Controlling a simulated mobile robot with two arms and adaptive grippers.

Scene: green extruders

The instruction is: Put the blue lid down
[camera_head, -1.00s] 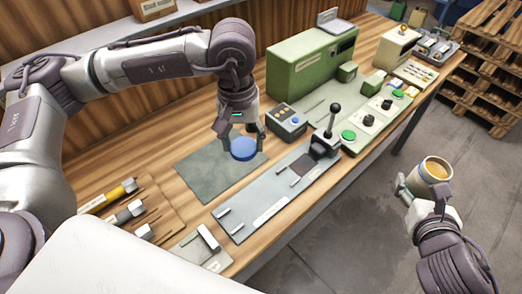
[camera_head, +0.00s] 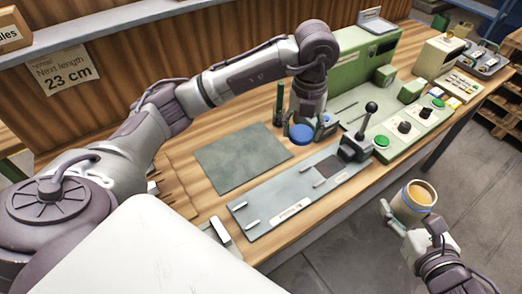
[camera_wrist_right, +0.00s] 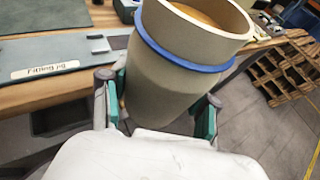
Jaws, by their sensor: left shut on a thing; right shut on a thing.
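The blue lid (camera_head: 301,134) is a small round disc between the fingers of my left gripper (camera_head: 307,123), which is shut on it. It shows just right of the grey-green mat (camera_head: 242,160), in front of the green machine. I cannot tell whether the lid touches the surface below. My right gripper (camera_head: 410,216) is shut around a beige jar (camera_head: 412,205) with a blue ring below its rim. The jar (camera_wrist_right: 165,75) is open-topped with tan contents, tilted in the right wrist view, and held out past the bench's front edge.
A grey plate (camera_head: 272,215) with pins and a black lever (camera_head: 369,115) lie along the bench front. The green machine (camera_head: 365,55) stands behind, with a button panel (camera_head: 405,125) at right. The mat is bare.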

